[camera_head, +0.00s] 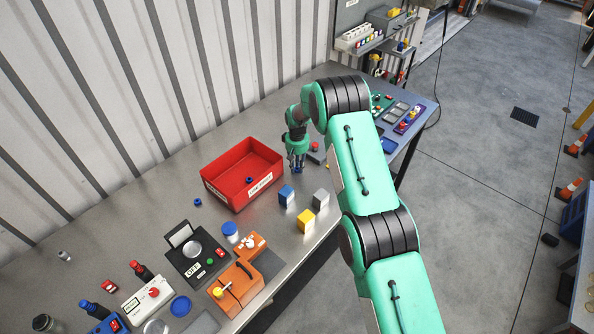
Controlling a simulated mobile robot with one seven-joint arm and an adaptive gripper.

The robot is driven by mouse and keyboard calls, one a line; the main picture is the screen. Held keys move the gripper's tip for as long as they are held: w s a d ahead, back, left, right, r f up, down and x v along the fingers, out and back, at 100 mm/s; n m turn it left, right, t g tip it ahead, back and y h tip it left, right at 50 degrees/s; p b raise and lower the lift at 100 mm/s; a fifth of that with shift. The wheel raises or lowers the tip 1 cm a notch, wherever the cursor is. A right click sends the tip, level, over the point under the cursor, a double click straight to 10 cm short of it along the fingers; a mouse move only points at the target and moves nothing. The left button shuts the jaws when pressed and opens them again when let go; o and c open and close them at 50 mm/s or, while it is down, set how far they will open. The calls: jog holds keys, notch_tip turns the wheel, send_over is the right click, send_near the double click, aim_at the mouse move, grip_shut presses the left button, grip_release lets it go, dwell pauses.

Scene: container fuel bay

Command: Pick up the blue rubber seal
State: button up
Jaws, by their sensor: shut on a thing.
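My gripper (297,164) points down over the metal bench, just right of the red tray. It is shut on a small blue thing at its fingertips, which looks like a blue rubber seal (298,170). The fingers cover part of it, and I cannot tell whether it is clear of the bench. Another small blue ring (197,202) lies on the bench left of the red tray. A small dark blue piece (250,181) lies inside the tray.
The red tray (222,199) stands left of my gripper. Blue (286,195), grey (321,199) and yellow (306,221) blocks stand in front. A dark tool with a red end (315,147) lies behind. Devices, including an orange box (236,288), crowd the near bench.

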jog(key=shift+r, duration=0.15)
notch_tip(320, 180, up, 10)
jog(key=b, duration=0.1)
dwell(0.7)
dwell(0.6)
notch_tip(320, 180, up, 6)
send_over(297, 169)
jog(key=s+a+n+b, duration=0.3)
jog(key=a+n, duration=1.6)
jog(key=a, duration=0.7)
jog(key=shift+n, duration=0.4)
notch_tip(297, 169, down, 6)
jog(key=shift+r, duration=0.2)
